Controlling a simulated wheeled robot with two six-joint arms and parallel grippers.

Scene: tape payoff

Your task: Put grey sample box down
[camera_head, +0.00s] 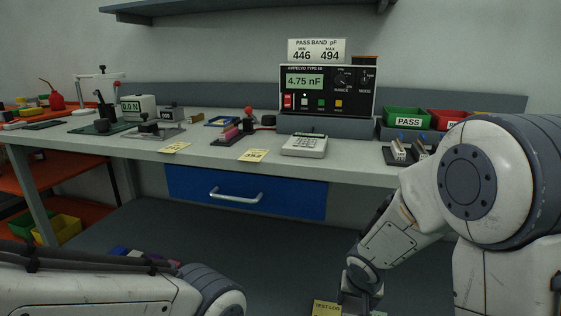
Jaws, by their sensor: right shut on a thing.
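My right gripper (357,301) is low at the bottom edge of the view, below and in front of the bench. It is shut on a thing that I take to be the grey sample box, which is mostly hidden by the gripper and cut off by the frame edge. A yellow card marked TEST LOG (326,308) shows just left of the gripper; I cannot tell whether they touch. My left arm crosses the bottom left, and its gripper is out of view.
The bench (365,173) carries a meter reading 4.75 nF (326,91), a white calculator-like device (304,145), a green PASS bin (407,118) and a red bin (452,118). A blue drawer (245,194) is closed beneath. Orange shelving (62,184) stands left.

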